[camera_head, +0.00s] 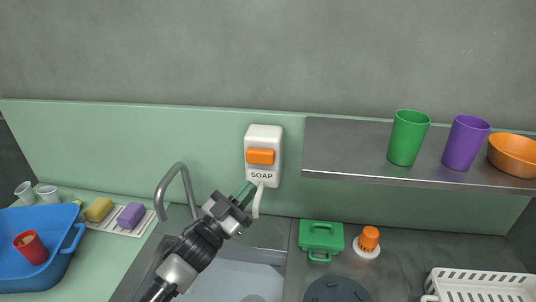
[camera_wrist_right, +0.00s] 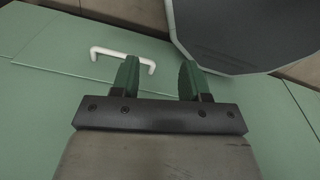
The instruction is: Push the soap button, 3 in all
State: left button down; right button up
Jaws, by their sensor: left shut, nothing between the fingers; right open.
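A white soap dispenser (camera_head: 264,136) hangs on the green backsplash in the head view. It has an orange button (camera_head: 260,157) above the word SOAP and a pale spout (camera_head: 257,200) curving down below. My left gripper (camera_head: 247,190) is shut and empty, with its green fingertips just below the dispenser's lower left edge, close to the spout. Whether it touches the spout I cannot tell. My right gripper (camera_wrist_right: 160,80) is open and empty in the right wrist view, in front of a green cabinet front with a white handle (camera_wrist_right: 122,58).
A grey faucet (camera_head: 175,185) stands left of my left gripper, over the sink (camera_head: 228,280). A metal shelf (camera_head: 340,150) with cups (camera_head: 408,138) is at right. A green box (camera_head: 321,236), an orange-topped item (camera_head: 368,240) and a white rack (camera_head: 478,284) sit on the right counter.

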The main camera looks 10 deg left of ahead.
aim_at(260, 156)
pick_arm(q)
jog(key=w+b, duration=0.3)
jog(key=w, duration=0.4)
jog(key=shift+w+r+b, duration=0.1)
jog(key=shift+w+b, duration=0.2)
jog(key=shift+b, duration=0.1)
jog(key=shift+w+r, duration=0.1)
jog(key=shift+w, duration=0.4)
pick_arm(e)
jog(key=shift+s+a+f, duration=0.15)
jog(key=shift+a+f, duration=0.05)
jog(key=shift+f, duration=0.8)
jog(key=shift+s+a+f, duration=0.1)
jog(key=shift+a+f, duration=0.05)
jog(key=shift+f, duration=0.85)
pick_arm(q)
jog(key=shift+a, duration=0.1)
pick_arm(e)
jog(key=shift+a, duration=0.15)
pick_arm(q)
jog(key=shift+w, duration=0.15)
pick_arm(e)
jog(key=shift+f, duration=0.1)
pick_arm(q)
jog(key=shift+w, duration=0.3)
